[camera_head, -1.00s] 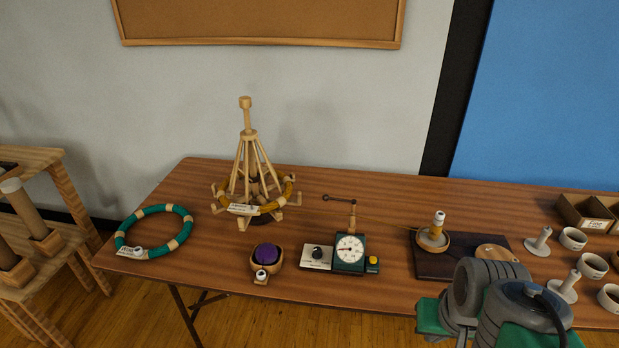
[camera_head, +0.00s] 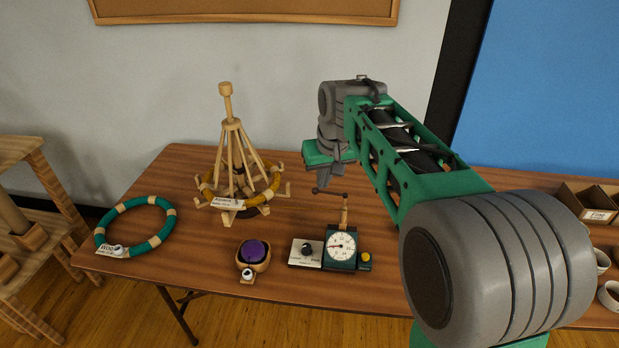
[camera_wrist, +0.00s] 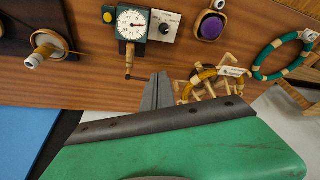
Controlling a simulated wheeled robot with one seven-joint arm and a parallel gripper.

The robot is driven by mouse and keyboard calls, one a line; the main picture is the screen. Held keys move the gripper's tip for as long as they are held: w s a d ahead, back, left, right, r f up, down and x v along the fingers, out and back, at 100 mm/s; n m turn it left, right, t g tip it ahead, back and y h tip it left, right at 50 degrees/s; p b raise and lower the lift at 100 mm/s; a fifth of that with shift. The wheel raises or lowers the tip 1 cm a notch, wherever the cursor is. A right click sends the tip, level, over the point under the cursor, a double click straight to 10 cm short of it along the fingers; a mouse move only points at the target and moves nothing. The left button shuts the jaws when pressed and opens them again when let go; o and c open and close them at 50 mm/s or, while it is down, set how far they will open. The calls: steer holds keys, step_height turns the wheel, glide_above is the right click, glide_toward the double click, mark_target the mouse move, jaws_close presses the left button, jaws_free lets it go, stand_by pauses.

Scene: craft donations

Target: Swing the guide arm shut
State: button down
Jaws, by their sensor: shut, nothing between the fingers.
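The dial device (camera_head: 341,245), dark green with a white round face, stands near the table's front edge. My gripper (camera_head: 324,184) is shut and empty, pointing down close to the guide arm's free end. It also shows in the wrist view (camera_wrist: 158,78).
A white switch box (camera_head: 305,253) adjoins the dial device. A green ring (camera_head: 105,229) lies at far left.

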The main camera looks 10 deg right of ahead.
steer(key=n, duration=0.1)
glide_above(330, 193)
steer(key=w+a, duration=0.4)
steer(key=a, duration=0.1)
step_height(330, 193, down, 3)
step_height(330, 193, down, 10)
steer(key=p, duration=0.3)
steer(key=shift+d, duration=0.25)
steer(key=shift+s+a+f, duration=0.15)
steer(key=shift+s, duration=0.05)
